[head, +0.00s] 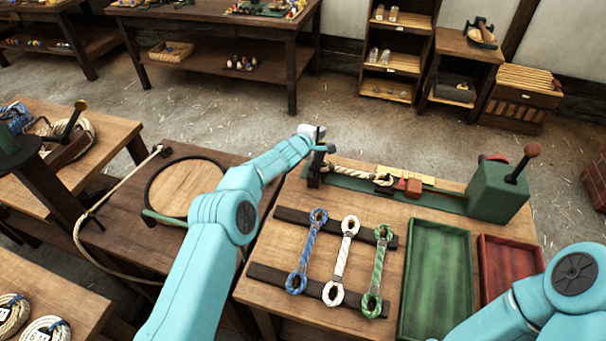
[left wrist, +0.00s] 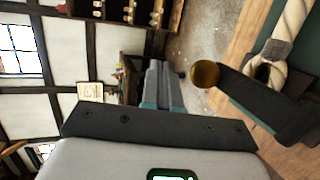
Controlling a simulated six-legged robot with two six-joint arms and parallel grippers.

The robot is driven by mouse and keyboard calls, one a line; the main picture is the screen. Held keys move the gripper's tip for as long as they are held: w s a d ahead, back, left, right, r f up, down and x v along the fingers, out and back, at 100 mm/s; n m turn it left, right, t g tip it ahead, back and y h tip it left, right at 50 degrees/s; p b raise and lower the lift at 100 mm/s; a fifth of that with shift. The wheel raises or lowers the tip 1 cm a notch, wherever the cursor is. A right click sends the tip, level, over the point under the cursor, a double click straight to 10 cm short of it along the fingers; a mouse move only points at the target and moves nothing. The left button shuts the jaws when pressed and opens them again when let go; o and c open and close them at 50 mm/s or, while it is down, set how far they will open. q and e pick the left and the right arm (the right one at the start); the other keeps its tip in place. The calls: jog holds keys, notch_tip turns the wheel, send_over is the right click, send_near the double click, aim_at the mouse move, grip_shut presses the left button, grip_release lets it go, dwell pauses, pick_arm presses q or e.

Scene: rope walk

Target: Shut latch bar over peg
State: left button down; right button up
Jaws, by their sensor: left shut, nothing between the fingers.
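My left gripper (head: 324,148) is at the left end of the green rope bench (head: 350,183), its fingers together and empty. In the left wrist view the shut fingers (left wrist: 164,85) point away from the camera. The dark latch bar (left wrist: 262,100), with a brass knob (left wrist: 205,74) at its end, lies just right of the fingers; I see no clear contact. A rope eye (left wrist: 262,70) sits beside the bar. The peg is not clearly visible, and I cannot tell whether the bar is over it. My right arm enters at lower right; its gripper is outside the view.
A white rope (head: 362,174) runs along the bench to a green box (head: 498,192) with a lever. Blue, white and green rope pieces (head: 345,262) lie on dark rails in front. A green tray (head: 436,275) and a red tray (head: 508,262) stand at right.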

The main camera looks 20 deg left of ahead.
pick_arm(q)
jog(key=shift+s+a+r, duration=0.1)
jog(key=shift+s+r, duration=0.1)
jog(key=shift+s, duration=0.05)
jog(key=shift+w+f, duration=0.15)
jog(key=shift+w, duration=0.05)
jog(key=shift+s+b, duration=0.3)
jog(key=shift+b, duration=0.15)
jog(key=b+v, duration=0.6)
jog(key=v, duration=0.9)
jog(key=shift+s, duration=0.3)
jog(key=shift+r, duration=0.25)
